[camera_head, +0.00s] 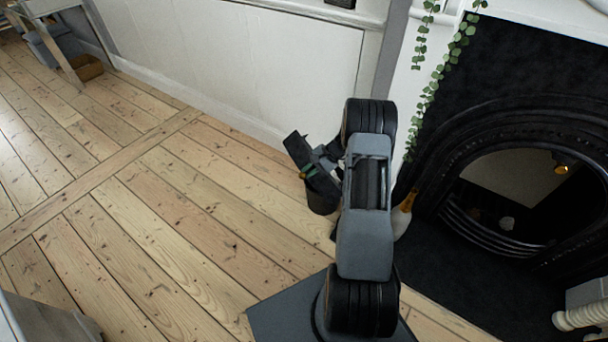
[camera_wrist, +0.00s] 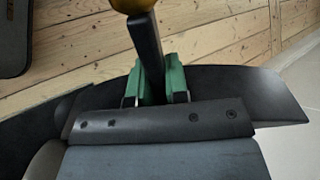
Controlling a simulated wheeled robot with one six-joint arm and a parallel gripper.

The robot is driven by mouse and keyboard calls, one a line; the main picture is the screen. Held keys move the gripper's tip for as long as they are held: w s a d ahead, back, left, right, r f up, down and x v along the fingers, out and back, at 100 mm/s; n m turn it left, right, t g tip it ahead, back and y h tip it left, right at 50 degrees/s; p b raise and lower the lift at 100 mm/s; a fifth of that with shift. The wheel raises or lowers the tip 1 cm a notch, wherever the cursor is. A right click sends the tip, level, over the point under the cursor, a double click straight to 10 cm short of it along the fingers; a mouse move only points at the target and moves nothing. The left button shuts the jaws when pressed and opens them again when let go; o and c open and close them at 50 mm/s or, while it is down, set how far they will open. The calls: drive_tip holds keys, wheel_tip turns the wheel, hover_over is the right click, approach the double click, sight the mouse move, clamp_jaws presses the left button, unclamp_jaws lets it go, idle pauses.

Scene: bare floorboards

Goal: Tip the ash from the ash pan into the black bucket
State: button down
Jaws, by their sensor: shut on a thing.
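My gripper (camera_head: 314,170) is left of my arm in the head view, close above the black bucket (camera_head: 322,204). Its green fingers (camera_wrist: 160,85) are shut on a narrow black handle (camera_wrist: 149,45) in the wrist view. The handle belongs to the dark ash pan (camera_head: 297,149), which looks steeply tilted in the head view. Dark metal, apparently the pan (camera_wrist: 235,90), spreads behind the fingers in the wrist view. My gripper's mount hides much of it. The bucket stands on the floorboards, its mouth mostly covered. I cannot see ash or the bucket's inside.
A black fireplace (camera_head: 520,130) on a dark hearth (camera_head: 440,265) is at the right. A pale object with an orange top (camera_head: 404,208) stands beside my arm. Green leaves (camera_head: 430,95) hang by the fireplace. A white wall (camera_head: 260,60) runs behind; the floorboards (camera_head: 150,220) at left are clear.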

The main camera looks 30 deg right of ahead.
drive_tip(key=shift+s+d+r+t+y+b, duration=0.25)
drive_tip(key=shift+d+r+y, duration=0.3)
drive_tip(key=shift+d, duration=0.3)
drive_tip(key=shift+s+d+r+t+y+b, duration=0.2)
drive_tip(key=shift+d+r+y, duration=0.3)
drive_tip(key=shift+d, duration=0.4)
idle(1.1)
drive_tip(key=shift+r+p, duration=0.7)
drive_tip(key=shift+r, duration=0.35)
wheel_tip(320, 180, down, 2)
drive_tip(key=shift+f+b, duration=0.2)
drive_tip(key=shift+b, duration=0.65)
drive_tip(key=shift+r, duration=0.2)
